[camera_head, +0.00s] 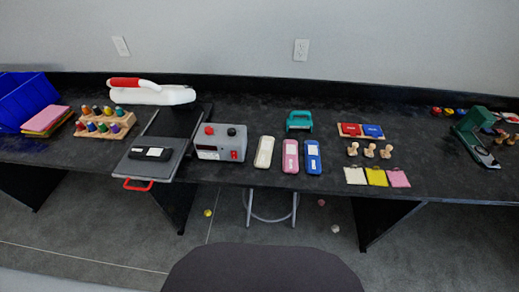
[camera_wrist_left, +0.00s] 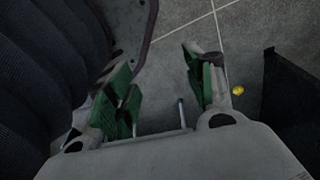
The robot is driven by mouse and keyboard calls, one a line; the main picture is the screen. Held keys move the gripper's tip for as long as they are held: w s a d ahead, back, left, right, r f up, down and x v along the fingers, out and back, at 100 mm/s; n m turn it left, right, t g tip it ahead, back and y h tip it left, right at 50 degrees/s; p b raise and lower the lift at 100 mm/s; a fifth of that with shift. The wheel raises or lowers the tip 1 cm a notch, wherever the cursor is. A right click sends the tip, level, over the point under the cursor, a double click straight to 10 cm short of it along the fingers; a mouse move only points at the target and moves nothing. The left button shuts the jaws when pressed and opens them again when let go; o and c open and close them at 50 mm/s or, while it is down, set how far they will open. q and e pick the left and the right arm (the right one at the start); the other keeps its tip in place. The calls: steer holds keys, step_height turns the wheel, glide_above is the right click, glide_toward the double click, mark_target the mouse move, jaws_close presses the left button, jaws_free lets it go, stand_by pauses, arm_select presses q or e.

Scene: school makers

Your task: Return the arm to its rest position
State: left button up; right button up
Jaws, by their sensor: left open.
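My left gripper (camera_wrist_left: 165,80) shows in the left wrist view with its two green-padded fingers spread apart. It is open, and nothing is between the fingers. It points down over the grey tiled floor (camera_wrist_left: 185,20), with dark ribbed material close on its left. Neither arm shows in the head view, and my right gripper is in no view.
A long black workbench (camera_head: 250,100) spans the head view. It holds a white-and-red tool (camera_head: 150,92), a grey control box (camera_head: 220,142), a wooden bottle rack (camera_head: 104,124), a blue bin (camera_head: 25,100) and a green device (camera_head: 475,130). A yellow ball (camera_wrist_left: 238,90) lies on the floor.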

arm_select(q)
steer(key=s+a+r+p, duration=0.1)
steer(key=s+a+p, duration=0.1)
steer(key=s+p, duration=0.3)
steer(key=s+a+r+p, duration=0.2)
steer(key=s+p, duration=0.4)
steer(key=s, duration=0.1)
steer(key=shift+s+r, duration=0.25)
steer(key=shift+s, duration=0.15)
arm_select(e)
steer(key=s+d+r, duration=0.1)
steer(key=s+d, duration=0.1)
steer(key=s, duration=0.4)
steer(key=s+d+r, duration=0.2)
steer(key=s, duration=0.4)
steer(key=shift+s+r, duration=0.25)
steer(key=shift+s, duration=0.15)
arm_select(q)
steer(key=shift+a, duration=0.1)
stand_by(0.4)
